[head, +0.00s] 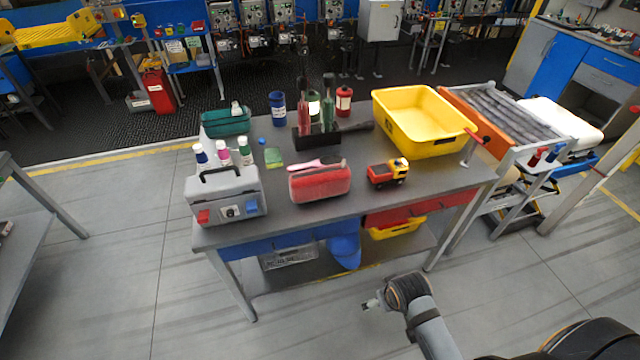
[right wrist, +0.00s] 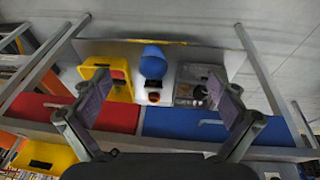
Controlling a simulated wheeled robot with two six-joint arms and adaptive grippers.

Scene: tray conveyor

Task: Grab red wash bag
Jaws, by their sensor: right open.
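The red wash bag (head: 320,184) lies near the front edge of the grey workbench (head: 280,213), between the grey toolbox and the toy truck. It does not show clearly in the right wrist view. My right gripper (head: 372,303) is in front of the bench and below its top, apart from the bag. In the right wrist view my right gripper (right wrist: 162,100) has its two fingers wide apart with nothing between them. My left gripper is not in view.
A grey toolbox (head: 224,194) stands left of the bag, a red and yellow toy truck (head: 388,173) right of it. Behind are a bottle rack (head: 316,139) and a yellow bin (head: 412,124). Below the top are a red drawer (right wrist: 117,113) and a blue drawer (right wrist: 185,124).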

